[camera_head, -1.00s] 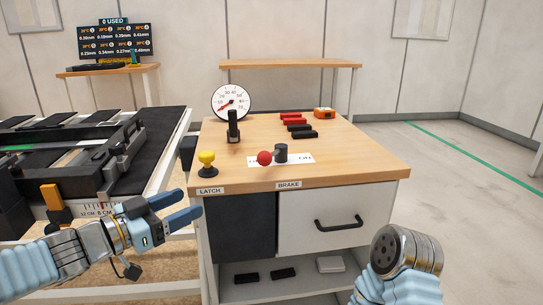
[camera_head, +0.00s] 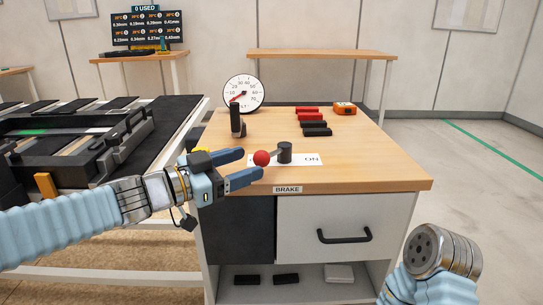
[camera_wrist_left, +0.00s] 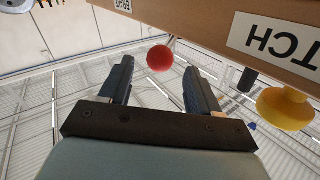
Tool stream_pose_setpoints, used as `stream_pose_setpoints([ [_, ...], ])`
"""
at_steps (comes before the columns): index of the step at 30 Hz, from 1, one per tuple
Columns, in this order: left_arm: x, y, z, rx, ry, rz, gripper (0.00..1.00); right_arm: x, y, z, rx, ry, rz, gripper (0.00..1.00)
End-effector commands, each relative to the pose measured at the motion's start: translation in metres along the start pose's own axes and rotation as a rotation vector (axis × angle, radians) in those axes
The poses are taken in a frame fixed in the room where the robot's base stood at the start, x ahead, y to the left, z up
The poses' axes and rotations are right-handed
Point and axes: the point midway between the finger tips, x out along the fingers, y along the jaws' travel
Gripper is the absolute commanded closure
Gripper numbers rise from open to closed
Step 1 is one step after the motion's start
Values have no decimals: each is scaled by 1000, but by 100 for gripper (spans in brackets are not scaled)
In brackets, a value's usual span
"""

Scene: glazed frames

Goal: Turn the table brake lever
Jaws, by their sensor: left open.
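The brake lever has a red ball (camera_head: 261,158) on a short arm, running to a dark upright pivot (camera_head: 285,153) on the wooden table top. A white plate (camera_head: 312,159) reading ON lies beneath it; its left part is covered. My left gripper (camera_head: 251,164) is open, its blue fingers pointing right, with the ball at its fingertips. In the left wrist view the red ball (camera_wrist_left: 160,58) shows between and just beyond the open fingertips (camera_wrist_left: 156,68). I cannot tell if they touch it. My right arm's round metal end shows at lower right, without a visible gripper.
A yellow latch knob (camera_wrist_left: 287,108) is mostly hidden behind my left gripper in the head view. A dark upright handle (camera_head: 237,122) and dial gauge (camera_head: 243,93) stand behind. Red and black bars (camera_head: 308,111) lie at the back. The table's right side is clear.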

Motion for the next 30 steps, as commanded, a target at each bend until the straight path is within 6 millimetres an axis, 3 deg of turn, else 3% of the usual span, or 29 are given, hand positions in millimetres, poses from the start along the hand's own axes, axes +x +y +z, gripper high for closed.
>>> stream_pose_setpoints([
  [3,28,1,1,-1,0,3,38,2,1,0,0,0,0,57],
  [9,60,1,0,1,0,2,38,2,1,0,1,1,0,57],
  [22,70,0,0,0,1,0,38,2,1,0,0,1,0,57],
  [30,71,1,0,0,1,1,79,2,1,0,1,1,0,57],
])
